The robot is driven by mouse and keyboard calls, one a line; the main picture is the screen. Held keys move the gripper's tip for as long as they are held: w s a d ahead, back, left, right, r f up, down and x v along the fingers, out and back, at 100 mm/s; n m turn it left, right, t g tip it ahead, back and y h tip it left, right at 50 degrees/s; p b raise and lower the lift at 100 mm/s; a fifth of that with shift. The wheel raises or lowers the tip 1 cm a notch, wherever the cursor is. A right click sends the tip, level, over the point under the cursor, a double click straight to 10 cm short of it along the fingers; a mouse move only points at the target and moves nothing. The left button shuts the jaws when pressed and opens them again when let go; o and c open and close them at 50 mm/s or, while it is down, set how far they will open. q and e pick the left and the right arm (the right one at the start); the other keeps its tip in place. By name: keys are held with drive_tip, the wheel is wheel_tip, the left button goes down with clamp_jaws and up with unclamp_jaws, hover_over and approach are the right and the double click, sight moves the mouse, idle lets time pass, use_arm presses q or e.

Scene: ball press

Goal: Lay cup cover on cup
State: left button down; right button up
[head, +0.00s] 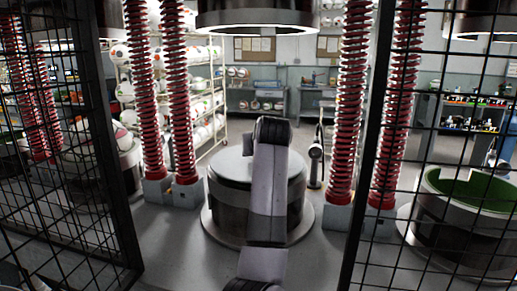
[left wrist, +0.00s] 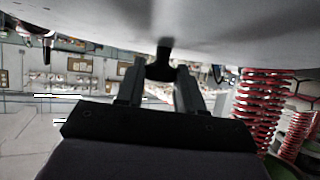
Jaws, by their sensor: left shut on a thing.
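The cup cover (head: 232,166) is a wide grey disc in the middle of the head view. It is over the cup (head: 232,207), a round dark and metal drum on the floor. I cannot tell whether the cover touches the rim all round. In the left wrist view the cover's grey face (left wrist: 90,22) fills the top, with a black knob (left wrist: 161,66) on it. My left gripper (left wrist: 160,78) is shut on this knob. In the head view my arm crosses in front of the cover and hides the gripper. My right gripper is not in view.
Red coil springs (head: 174,90) on grey blocks stand left and right of the cup. A round metal press head (head: 257,18) hangs above. Black mesh gates (head: 440,150) stand open on both sides. An open cup with green lining (head: 478,188) is at the right.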

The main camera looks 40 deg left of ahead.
use_arm(q)
drive_tip(key=shift+f, duration=0.7)
drive_tip(key=c, duration=0.8)
unclamp_jaws()
drive_tip(key=shift+o, duration=0.9)
drive_tip(key=shift+f, duration=0.2)
drive_tip(key=shift+b+v, duration=0.8)
drive_tip(key=shift+v, duration=2.9)
